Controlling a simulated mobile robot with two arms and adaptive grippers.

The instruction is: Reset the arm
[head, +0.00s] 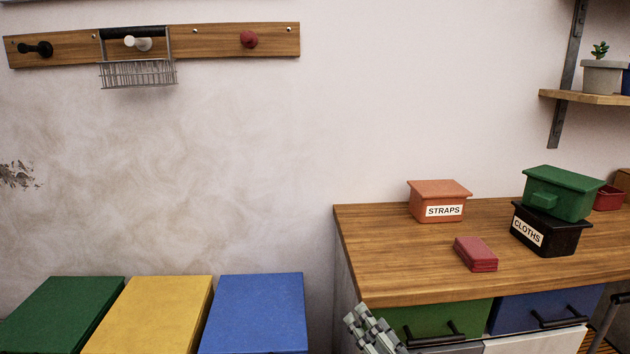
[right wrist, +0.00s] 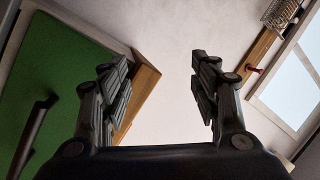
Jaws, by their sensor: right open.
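My right gripper (head: 372,330) shows at the bottom of the head view, in front of the cabinet's left front edge. In the right wrist view its two fingers (right wrist: 158,85) stand wide apart with nothing between them. Past the fingers are the pale wall and the edge of the wooden top. My left gripper is not in the head view.
A wooden counter (head: 390,270) holds an orange STRAPS box (head: 436,200), a red block (head: 476,254), a black CLOTHS box (head: 550,238) and a green box (head: 562,194). Green (head: 65,312), yellow (head: 150,312) and blue (head: 255,312) lids stand left. A wire basket (head: 138,74) hangs from a rail.

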